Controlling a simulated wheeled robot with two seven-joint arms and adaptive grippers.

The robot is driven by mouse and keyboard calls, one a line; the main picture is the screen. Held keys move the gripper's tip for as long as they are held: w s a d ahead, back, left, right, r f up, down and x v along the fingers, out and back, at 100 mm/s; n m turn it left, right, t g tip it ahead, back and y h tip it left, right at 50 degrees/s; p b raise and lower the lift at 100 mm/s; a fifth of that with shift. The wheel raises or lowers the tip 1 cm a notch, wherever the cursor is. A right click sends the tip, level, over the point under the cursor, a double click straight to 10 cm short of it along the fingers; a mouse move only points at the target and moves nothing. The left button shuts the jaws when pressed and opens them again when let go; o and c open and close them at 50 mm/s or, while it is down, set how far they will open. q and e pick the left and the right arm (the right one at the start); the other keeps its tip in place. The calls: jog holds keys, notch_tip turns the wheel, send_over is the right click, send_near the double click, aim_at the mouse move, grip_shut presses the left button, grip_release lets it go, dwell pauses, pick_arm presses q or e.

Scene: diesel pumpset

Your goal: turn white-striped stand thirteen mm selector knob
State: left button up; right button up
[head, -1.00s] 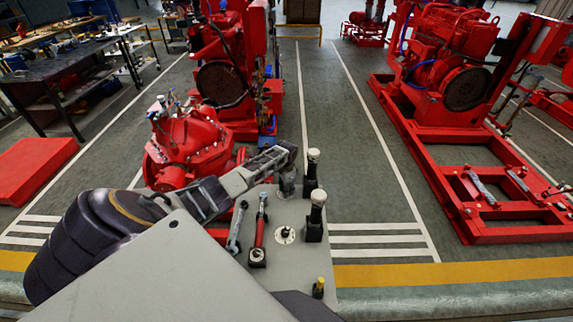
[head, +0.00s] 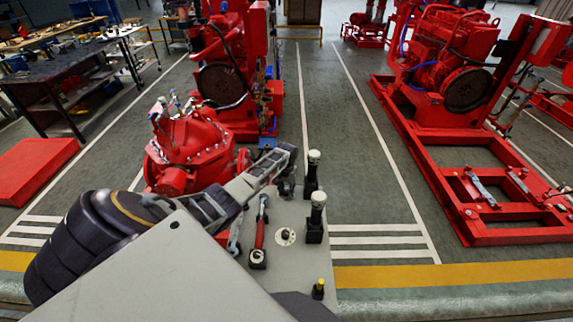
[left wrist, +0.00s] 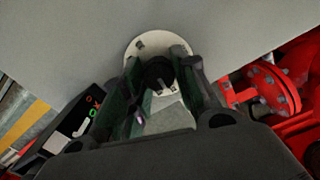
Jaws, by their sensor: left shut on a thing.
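In the left wrist view a black selector knob (left wrist: 158,72) stands on a round white dial (left wrist: 139,46) on a pale grey plate. My left gripper (left wrist: 161,84) has its two fingers on either side of this knob, shut on it. In the head view my left gripper (head: 285,170) reaches to the far end of the grey stand top (head: 300,268) and hides the gripped knob there. A second round white dial with a small dark knob (head: 286,236) shows nearer on the stand top. The size markings cannot be read. My right gripper is not in view.
Two black posts with white tops (head: 315,218) stand close to the gripper's right. A red-handled tool (head: 259,232) and a grey spanner (head: 235,236) lie left of the nearer dial. A red pump (head: 190,145) stands behind the arm.

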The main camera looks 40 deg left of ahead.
aim_at(286, 190)
pick_arm(q)
jog(key=shift+n, duration=0.3)
jog(key=o, duration=1)
jog(key=shift+r, duration=6.05)
